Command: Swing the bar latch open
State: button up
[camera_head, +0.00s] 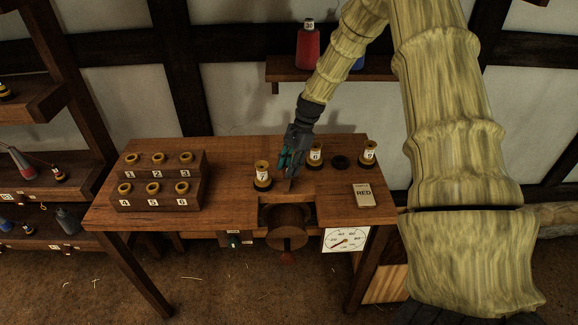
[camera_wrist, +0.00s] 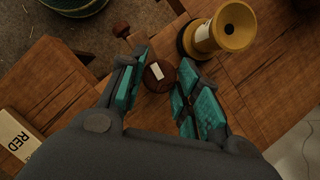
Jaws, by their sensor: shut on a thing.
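My gripper (camera_head: 291,166) reaches down to the middle of the bench top, close to the gap above the drum. In the wrist view the two teal-padded fingers (camera_wrist: 158,92) stand on either side of a round dark brown wooden piece with a white mark, which looks like part of the bar latch (camera_wrist: 158,76). A short wooden peg (camera_wrist: 121,30) shows just beyond it, towards the drum. The gripper is shut on the latch. In the head view the fingers hide most of it; a small wooden end (camera_head: 288,186) shows below them.
A yellow spool (camera_head: 262,172) stands close on the gripper's left; other spools (camera_head: 315,154) stand to the right. A RED card (camera_head: 364,195) lies at right. A stepped rack (camera_head: 157,190) holds several rings.

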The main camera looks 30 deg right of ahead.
dwell(0.3)
jog(key=o, duration=1)
jog(key=shift+v, duration=3.8)
jog(key=shift+f, duration=0.1)
